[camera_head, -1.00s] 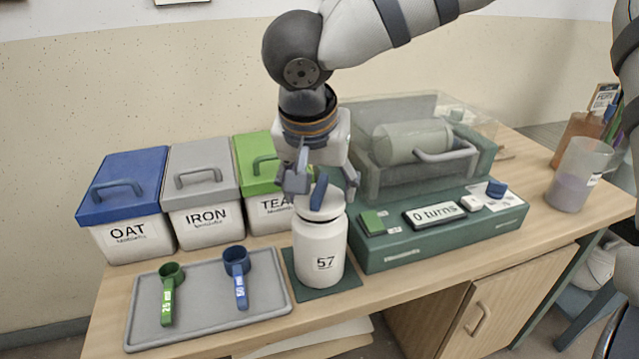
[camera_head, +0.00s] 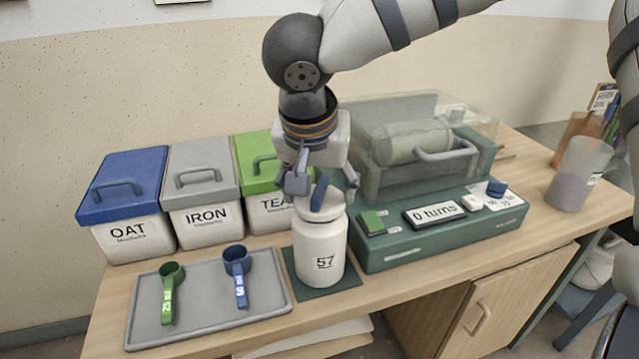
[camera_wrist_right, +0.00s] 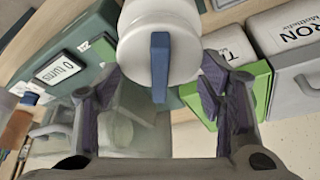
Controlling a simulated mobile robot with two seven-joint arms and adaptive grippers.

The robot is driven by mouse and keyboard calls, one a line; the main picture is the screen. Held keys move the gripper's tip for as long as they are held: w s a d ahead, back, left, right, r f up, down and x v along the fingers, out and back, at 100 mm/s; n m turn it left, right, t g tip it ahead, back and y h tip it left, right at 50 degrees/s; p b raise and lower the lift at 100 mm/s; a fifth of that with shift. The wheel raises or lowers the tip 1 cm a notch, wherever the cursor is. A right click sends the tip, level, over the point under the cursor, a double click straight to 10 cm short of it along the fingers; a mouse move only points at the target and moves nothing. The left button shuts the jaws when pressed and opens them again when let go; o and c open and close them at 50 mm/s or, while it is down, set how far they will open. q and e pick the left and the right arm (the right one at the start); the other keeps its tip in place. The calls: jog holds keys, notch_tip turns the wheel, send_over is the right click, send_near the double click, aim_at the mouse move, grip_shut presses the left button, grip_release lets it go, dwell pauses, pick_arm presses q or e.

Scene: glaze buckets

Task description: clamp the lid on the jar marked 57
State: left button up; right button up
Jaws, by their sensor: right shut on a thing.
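The white jar marked 57 (camera_head: 319,262) stands upright on a dark green mat (camera_head: 348,281). A white lid (camera_head: 329,213) with a blue lever (camera_head: 319,190) sits on its mouth; the lever sticks up. My right gripper (camera_head: 324,180) points down over the jar, its fingers on either side of the lid and shut on it. In the wrist view the lid (camera_wrist_right: 183,45) and blue lever (camera_wrist_right: 160,65) lie between the fingers of this gripper (camera_wrist_right: 160,88). The exact finger contact is hard to see. My left gripper is not in view.
A green machine (camera_head: 445,238) with a "0 turns" display (camera_head: 436,214) and a clear cover stands close right of the jar. OAT (camera_head: 125,235), IRON (camera_head: 205,218) and green-lidded (camera_head: 257,165) bins stand behind left. A grey tray (camera_head: 205,300) with two scoops lies left.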

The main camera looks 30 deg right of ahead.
jog(key=shift+f, duration=0.4)
dwell(0.3)
jog(key=m+g+h, duration=0.1)
jog(key=m, duration=0.3)
jog(key=m+g, duration=0.2)
jog(key=m, duration=0.3)
jog(key=shift+f, duration=0.1)
jog(key=m+g, duration=0.1)
jog(key=m, duration=0.2)
jog(key=m+g, duration=0.2)
jog(key=m, duration=0.1)
jog(key=shift+f+m, duration=0.15)
jog(key=shift+m, duration=0.25)
jog(key=m, duration=0.2)
jog(key=m+g+y, duration=0.1)
jog(key=m, duration=0.1)
jog(key=shift+f+y, duration=0.1)
jog(key=shift+y, duration=0.2)
jog(key=shift+a+m, duration=0.1)
jog(key=shift+m, duration=0.4)
jog(key=shift+c, duration=1.1)
jog(key=o, duration=1.4)
jog(key=shift+o, duration=0.2)
